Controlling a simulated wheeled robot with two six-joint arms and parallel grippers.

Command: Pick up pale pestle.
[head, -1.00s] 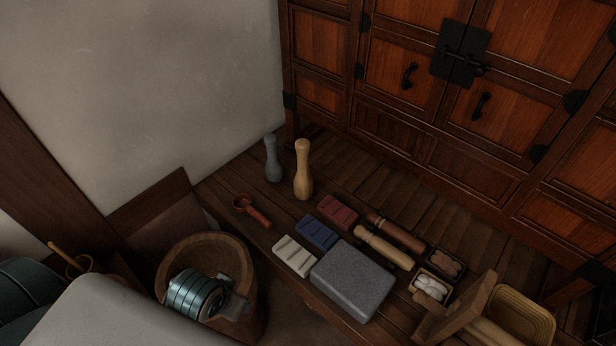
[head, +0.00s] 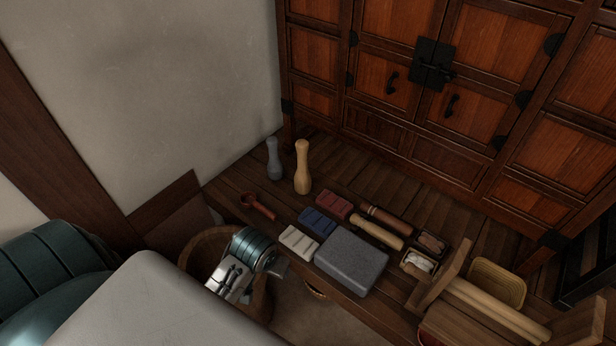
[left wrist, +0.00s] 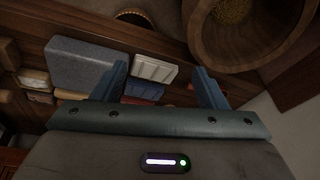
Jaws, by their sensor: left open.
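A tall pale wooden pestle (head: 302,168) stands upright on the plank shelf in the head view, beside a grey pestle (head: 273,160). Another pale, pestle-like wooden piece (head: 376,232) lies next to a dark brown one (head: 386,219). My left gripper (left wrist: 162,82) is open and empty in the left wrist view. It is over the front of the shelf, with a white grooved block (left wrist: 155,67) and a blue block (left wrist: 143,90) showing beyond its fingers. In the head view my arm partly hides the gripper. It is apart from both pale pieces. My right gripper is not in view.
A wooden mortar (head: 200,250) stands below my left arm. A red ladle (head: 257,206), a red block (head: 334,204) and a large grey stone block (head: 350,262) lie on the shelf. Small boxes (head: 420,262) and a wooden frame (head: 445,278) are at right. A cabinet (head: 430,110) stands behind.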

